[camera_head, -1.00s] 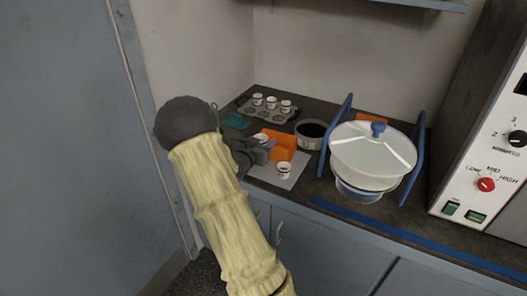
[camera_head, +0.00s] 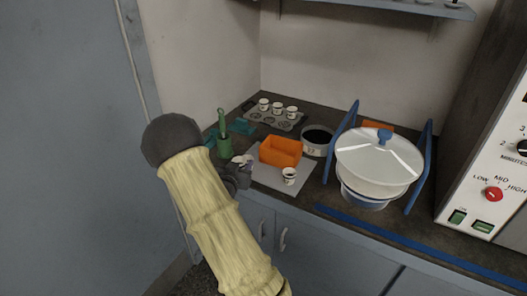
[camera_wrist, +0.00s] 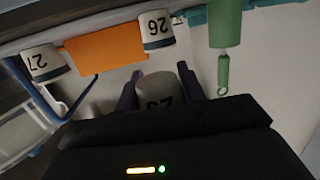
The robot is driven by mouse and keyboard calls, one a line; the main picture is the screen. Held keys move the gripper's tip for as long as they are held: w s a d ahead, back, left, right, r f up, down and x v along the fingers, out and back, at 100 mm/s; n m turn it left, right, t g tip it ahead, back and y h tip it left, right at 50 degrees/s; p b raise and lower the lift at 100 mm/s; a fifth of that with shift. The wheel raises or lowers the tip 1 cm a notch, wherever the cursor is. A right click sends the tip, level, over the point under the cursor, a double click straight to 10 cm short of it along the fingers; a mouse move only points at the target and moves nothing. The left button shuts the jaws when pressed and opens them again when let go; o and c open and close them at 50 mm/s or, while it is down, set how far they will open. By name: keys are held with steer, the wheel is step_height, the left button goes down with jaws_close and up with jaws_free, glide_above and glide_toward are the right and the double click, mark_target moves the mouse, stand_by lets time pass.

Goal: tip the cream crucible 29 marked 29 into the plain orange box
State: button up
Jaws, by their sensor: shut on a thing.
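My gripper (camera_head: 238,173) is shut on a cream crucible just left of the grey mat, below the green holder. In the wrist view the held crucible (camera_wrist: 156,87) sits between my two fingers; its dark mark is partly hidden by the gripper body but looks like 29. The plain orange box (camera_head: 280,152) stands on the back of the mat, to the right of my gripper and apart from it. It also shows in the wrist view (camera_wrist: 95,52). I cannot see inside the held crucible or the bottom of the box.
Crucibles marked 27 (camera_wrist: 43,63) and 26 (camera_wrist: 157,30) flank the box in the wrist view. A green holder (camera_head: 221,143), a tray (camera_head: 257,117) with three crucibles, a dark-filled pan (camera_head: 317,139) and a lidded sieve (camera_head: 376,160) stand around.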

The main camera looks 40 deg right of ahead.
steer(key=s+a+f+n+t+y, duration=0.1)
steer(key=a+f+n+t+y, duration=0.2)
steer(key=a, duration=0.9)
steer(key=s+a+f+n+t+y, duration=0.1)
steer(key=a+f+n+y, duration=0.3)
steer(key=a, duration=0.8)
steer(key=shift+a+f+t+y, duration=0.15)
steer(key=shift+f+t+y, duration=0.55)
steer(key=shift+f+t, duration=0.15)
steer(key=shift+w, duration=0.2)
